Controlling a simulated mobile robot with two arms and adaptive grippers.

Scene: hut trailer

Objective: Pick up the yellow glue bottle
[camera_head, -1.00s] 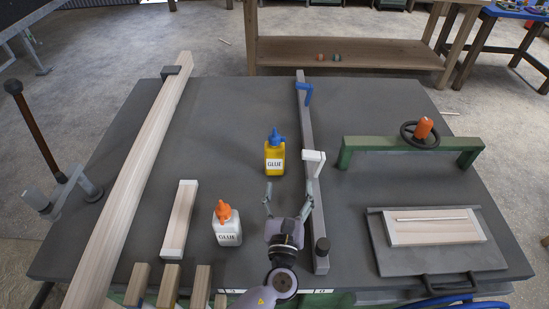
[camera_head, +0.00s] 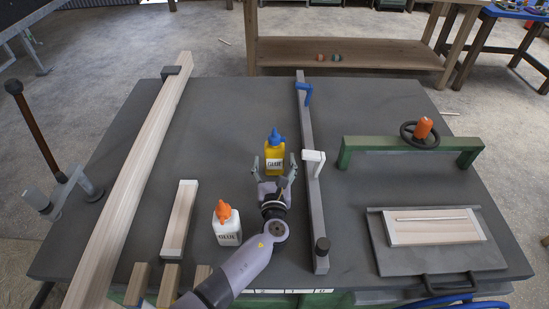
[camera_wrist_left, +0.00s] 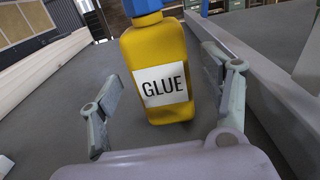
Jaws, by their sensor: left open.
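The yellow glue bottle (camera_head: 274,155) with a blue cap stands upright on the grey table, near the middle in the head view. It also fills the centre of the left wrist view (camera_wrist_left: 158,62), with its GLUE label facing me and its top cut off. My left gripper (camera_head: 273,168) is open, its fingers on the near left and right sides of the bottle. In the left wrist view a finger (camera_wrist_left: 100,118) shows left of the bottle and another (camera_wrist_left: 232,95) on its right, with gaps to the bottle. My right gripper is not in view.
A white glue bottle (camera_head: 227,224) with an orange cap stands left of my left arm. A grey clamp bar (camera_head: 312,190) with a white handle runs close on the right. A wooden block (camera_head: 179,220) and a long beam (camera_head: 130,190) lie left. Table behind the yellow bottle is clear.

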